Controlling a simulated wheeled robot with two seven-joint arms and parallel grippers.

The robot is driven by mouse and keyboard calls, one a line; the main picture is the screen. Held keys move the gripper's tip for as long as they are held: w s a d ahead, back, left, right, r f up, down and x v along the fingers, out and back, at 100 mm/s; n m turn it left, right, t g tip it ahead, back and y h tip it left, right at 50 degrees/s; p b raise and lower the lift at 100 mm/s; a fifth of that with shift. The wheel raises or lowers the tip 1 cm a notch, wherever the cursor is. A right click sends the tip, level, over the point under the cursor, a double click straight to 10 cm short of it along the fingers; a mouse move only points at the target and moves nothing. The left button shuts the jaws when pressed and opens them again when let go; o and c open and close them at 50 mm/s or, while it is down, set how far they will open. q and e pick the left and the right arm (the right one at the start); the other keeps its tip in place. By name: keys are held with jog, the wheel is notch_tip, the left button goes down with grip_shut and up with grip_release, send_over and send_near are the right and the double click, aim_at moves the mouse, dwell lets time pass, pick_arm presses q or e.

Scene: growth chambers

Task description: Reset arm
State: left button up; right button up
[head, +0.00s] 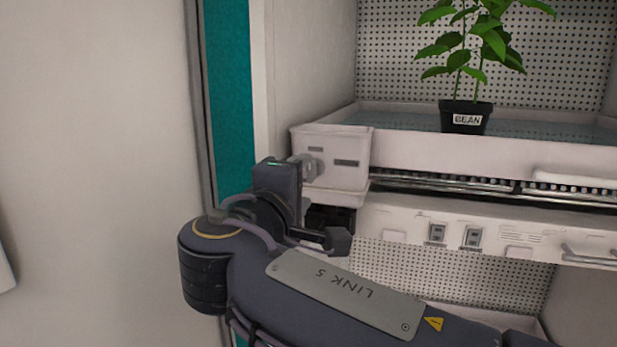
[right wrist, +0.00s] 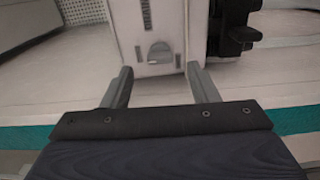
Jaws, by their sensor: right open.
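My right gripper (right wrist: 160,88) is open and empty in the right wrist view, its two fingers apart. A white box with a round knob (right wrist: 159,52) lies just beyond the fingertips, with no visible contact. In the head view my right arm comes in from the lower right. Its gripper (head: 322,205) is beside the white box (head: 333,146) at the left front corner of the chamber shelf, and the fingers are partly hidden there. My left gripper is not in view.
A potted plant labelled BEAN (head: 466,118) stands in the shelf tray (head: 540,150). Below is a white panel with switches (head: 455,236) and a handle. A teal strip (head: 228,95) edges the chamber. A plain pale wall fills the left.

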jog(key=shift+v, duration=1.2)
jog(key=w+d+f+m+g, duration=0.1)
jog(key=d+f+m+g, duration=0.35)
jog(key=d+f, duration=0.85)
jog(key=s+d+f+g+y, duration=0.3)
jog(key=s+d+f+g, duration=0.3)
jog(key=d, duration=0.4)
jog(key=s+f+m+g+y, duration=0.1)
jog(key=s+f+m+y, duration=0.5)
jog(key=s+f+m, duration=0.75)
jog(key=s+r+n+p, duration=0.2)
jog(key=s+r+p, duration=0.2)
jog(key=r+p, duration=1.2)
jog(key=shift+r+p, duration=0.25)
jog(key=shift+p, duration=1)
